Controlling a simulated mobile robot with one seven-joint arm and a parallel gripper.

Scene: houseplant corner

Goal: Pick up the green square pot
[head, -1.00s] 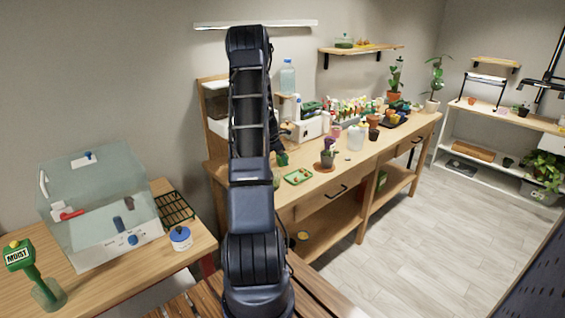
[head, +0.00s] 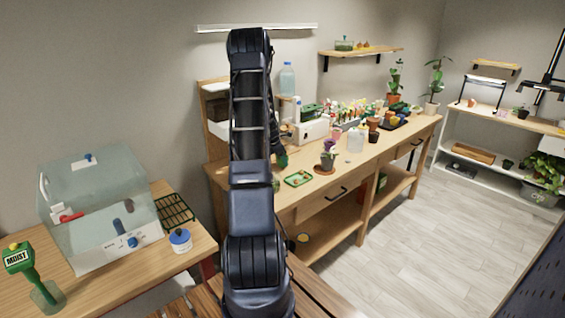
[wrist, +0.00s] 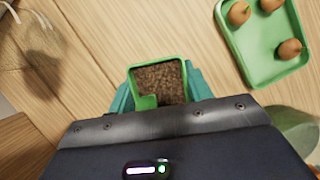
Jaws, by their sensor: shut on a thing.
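The green square pot (wrist: 147,102), filled with dark brown soil, is in the wrist view at the middle. My gripper (wrist: 160,92) has one teal finger against each side of the pot and is shut on it. A lighter green tab shows at the pot's near left corner. In the head view my gripper (head: 282,160) is over the left end of the long wooden bench, partly hidden behind my arm. The pot is hard to make out there. I cannot tell whether its base touches the bench.
A green tray (wrist: 262,72) with brown bulbs lies to the right of the pot; it also shows in the head view (head: 298,180). A clear vessel (wrist: 38,50) is at upper left.

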